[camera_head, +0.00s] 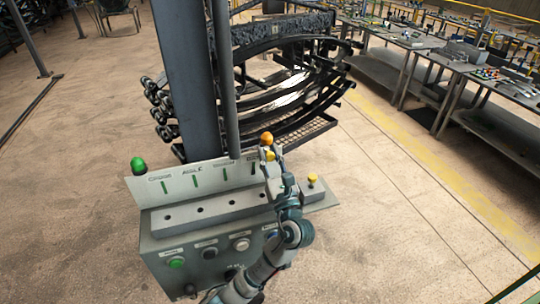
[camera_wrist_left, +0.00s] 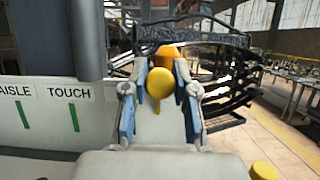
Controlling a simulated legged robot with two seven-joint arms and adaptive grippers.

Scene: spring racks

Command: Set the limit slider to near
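A grey control console (camera_head: 208,235) stands in front of me. A yellow ball-shaped knob (camera_wrist_left: 160,84) shows between the fingers of my left gripper (camera_wrist_left: 161,72). Whether the fingers press on the knob cannot be told. In the head view my left gripper (camera_head: 270,155) is at the console's right end, by the label board (camera_head: 205,181). An orange ball (camera_head: 266,138) is just behind the fingertips. A second yellow knob (camera_head: 312,180) stands on a small grey box to the right. No label reading limit or near is legible. My right gripper is not in view.
A green ball (camera_head: 138,165) stands at the board's left end. Several buttons, one green (camera_head: 176,263), line the console front. A thick grey post (camera_head: 185,80) and a rack of dark leaf springs (camera_head: 290,90) stand behind. Workbenches (camera_head: 450,75) are at right.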

